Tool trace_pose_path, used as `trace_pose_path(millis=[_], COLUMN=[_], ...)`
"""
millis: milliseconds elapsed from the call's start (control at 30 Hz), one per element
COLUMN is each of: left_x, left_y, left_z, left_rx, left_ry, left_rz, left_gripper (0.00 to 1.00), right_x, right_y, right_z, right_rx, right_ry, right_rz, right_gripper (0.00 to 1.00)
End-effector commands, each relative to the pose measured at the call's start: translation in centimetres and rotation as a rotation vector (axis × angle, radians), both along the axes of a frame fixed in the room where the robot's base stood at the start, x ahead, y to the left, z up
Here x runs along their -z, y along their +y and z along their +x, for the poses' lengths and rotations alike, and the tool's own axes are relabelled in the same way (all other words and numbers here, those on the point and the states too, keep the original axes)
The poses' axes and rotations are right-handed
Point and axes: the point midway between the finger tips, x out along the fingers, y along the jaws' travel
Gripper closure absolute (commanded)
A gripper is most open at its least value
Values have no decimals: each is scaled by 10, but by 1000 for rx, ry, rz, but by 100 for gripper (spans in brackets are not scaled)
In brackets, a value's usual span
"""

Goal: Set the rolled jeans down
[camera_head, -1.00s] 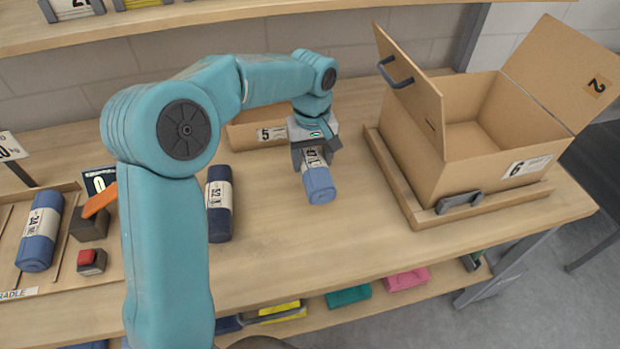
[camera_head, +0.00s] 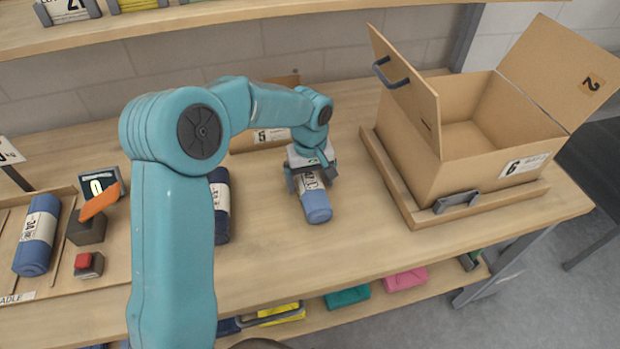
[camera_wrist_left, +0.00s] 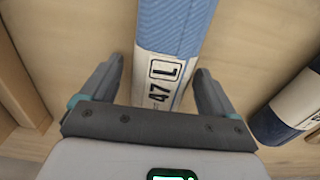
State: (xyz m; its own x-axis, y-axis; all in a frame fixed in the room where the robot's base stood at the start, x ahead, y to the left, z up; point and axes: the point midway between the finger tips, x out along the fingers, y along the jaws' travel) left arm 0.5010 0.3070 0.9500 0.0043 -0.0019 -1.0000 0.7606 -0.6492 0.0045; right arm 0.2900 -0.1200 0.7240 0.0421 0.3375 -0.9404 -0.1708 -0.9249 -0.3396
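The light-blue rolled jeans (camera_head: 317,207) with a white band lie on the wooden table, in the middle of the head view. The wrist view also shows the rolled jeans (camera_wrist_left: 176,25), with the band reading "47 L". My left gripper (camera_head: 312,177) is over the band end of the roll. Its fingers stand on both sides of the roll, with visible gaps between them and the cloth in the wrist view (camera_wrist_left: 158,88), so it is open. The far end of the roll is hidden under the gripper. My right gripper is not in view.
A dark navy roll (camera_head: 221,230) lies to the left, partly behind my arm. A blue roll (camera_head: 36,235) sits in a tray at far left, near a red button (camera_head: 84,260). An open cardboard box (camera_head: 480,150) stands right, a low box (camera_head: 262,140) behind. Table front is clear.

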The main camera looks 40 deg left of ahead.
Motion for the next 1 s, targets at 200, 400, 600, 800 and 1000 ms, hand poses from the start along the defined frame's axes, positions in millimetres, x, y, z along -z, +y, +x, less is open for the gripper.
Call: trace_pose_path(millis=[200,400,600,800,1000], left_x=[0,-13,-59,-101,-122], left_y=[0,0,0,0,0], left_z=[0,1,1,0,0], left_rx=[0,0,1,0,1], left_ry=[0,-2,-6,-3,0], left_rz=[0,1,0,0,0], left_gripper=[11,11,11,11,11], right_x=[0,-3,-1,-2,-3], right_y=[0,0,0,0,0], right_z=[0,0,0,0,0], right_rx=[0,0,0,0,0], right_ry=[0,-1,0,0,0], right_rz=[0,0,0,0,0], right_gripper=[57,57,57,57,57])
